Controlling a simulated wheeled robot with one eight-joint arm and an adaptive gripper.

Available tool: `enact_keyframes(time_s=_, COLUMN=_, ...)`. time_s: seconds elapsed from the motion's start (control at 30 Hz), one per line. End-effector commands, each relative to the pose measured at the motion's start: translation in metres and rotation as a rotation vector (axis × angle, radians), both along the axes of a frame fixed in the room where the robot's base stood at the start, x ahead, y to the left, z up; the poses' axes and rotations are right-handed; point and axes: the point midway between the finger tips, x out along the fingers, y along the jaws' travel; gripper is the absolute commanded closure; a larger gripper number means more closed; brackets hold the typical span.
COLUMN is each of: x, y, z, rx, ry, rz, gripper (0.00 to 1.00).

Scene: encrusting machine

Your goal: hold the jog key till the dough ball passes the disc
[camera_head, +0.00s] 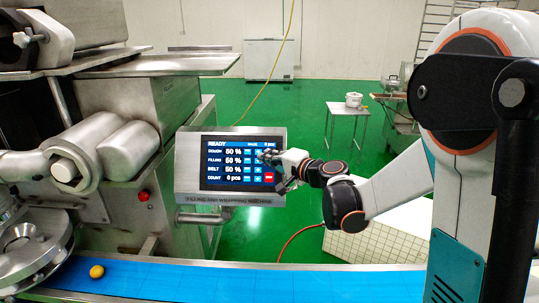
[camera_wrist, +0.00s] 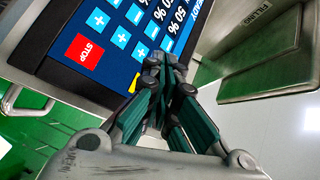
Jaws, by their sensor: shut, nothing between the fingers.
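The dough ball (camera_head: 96,271) is small and yellow and lies on the blue belt (camera_head: 230,283) near its left end, close to a round metal disc (camera_head: 28,245). The control panel screen (camera_head: 226,172) reads READY, with rows for dough, filling, belt and count. My gripper (camera_head: 270,160) is at the right part of the screen, fingers shut and empty. In the wrist view my gripper (camera_wrist: 160,62) covers part of the screen. A yellow patch (camera_wrist: 134,84) shows beside the fingers; its label is hidden, so I cannot tell if it is the jog key. Contact with the screen is unclear.
A red STOP key (camera_wrist: 84,51) is on the screen near the gripper. A red button (camera_head: 144,196) is on the machine body. A small table with a white bucket (camera_head: 354,99) stands behind. Green floor is open beyond the panel.

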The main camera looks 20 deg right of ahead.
Motion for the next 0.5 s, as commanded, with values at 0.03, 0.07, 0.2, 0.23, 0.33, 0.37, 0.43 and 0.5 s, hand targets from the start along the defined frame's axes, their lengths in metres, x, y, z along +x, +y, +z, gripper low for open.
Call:
enact_keyframes(time_s=0.03, x=0.000, y=0.000, z=0.000, rx=0.000, ry=0.000, rz=0.000, gripper=1.00)
enact_keyframes(time_s=0.07, x=0.000, y=0.000, z=0.000, rx=0.000, ry=0.000, rz=0.000, gripper=1.00)
enact_keyframes(time_s=0.2, x=-0.005, y=0.002, z=0.004, rx=0.000, ry=0.000, rz=0.000, gripper=1.00)
enact_keyframes(time_s=0.23, x=-0.006, y=0.002, z=0.005, rx=0.000, ry=0.000, rz=0.000, gripper=1.00)
enact_keyframes(time_s=0.33, x=-0.013, y=0.004, z=0.010, rx=0.000, ry=0.000, rz=0.000, gripper=1.00)
enact_keyframes(time_s=0.37, x=-0.016, y=0.005, z=0.011, rx=0.000, ry=0.000, rz=0.000, gripper=1.00)
enact_keyframes(time_s=0.43, x=-0.021, y=0.007, z=0.015, rx=0.000, ry=0.000, rz=0.000, gripper=1.00)
enact_keyframes(time_s=0.5, x=-0.026, y=0.009, z=0.018, rx=0.000, ry=0.000, rz=0.000, gripper=1.00)
